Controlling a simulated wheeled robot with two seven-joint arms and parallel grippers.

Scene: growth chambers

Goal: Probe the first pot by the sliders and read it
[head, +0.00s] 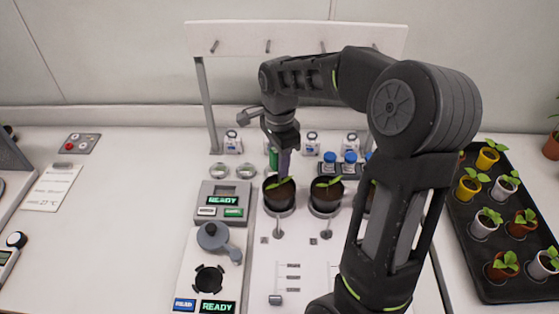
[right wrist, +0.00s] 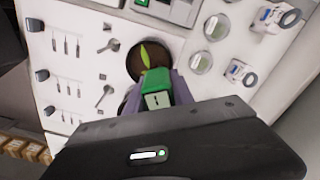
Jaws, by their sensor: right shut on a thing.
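My right gripper (head: 285,165) points down over the first pot (head: 279,200), a dark pot with soil and a green seedling. It is shut on a green-bodied probe (right wrist: 157,90), held between its fingers in the right wrist view; a bit of green also shows beside the fingers in the head view. The probe's tip is hidden, so I cannot tell whether it is in the soil. A second pot (head: 326,198) stands to the right. The sliders (head: 276,299) are on the white panel in front. My left gripper is not in view.
A grey box reading READY (head: 222,200) stands left of the pots, with a grey-handled device (head: 217,240) in front. Blue-capped bottles (head: 349,160) stand behind. A black seedling tray (head: 505,225) is at right. My right arm hides the panel's right part.

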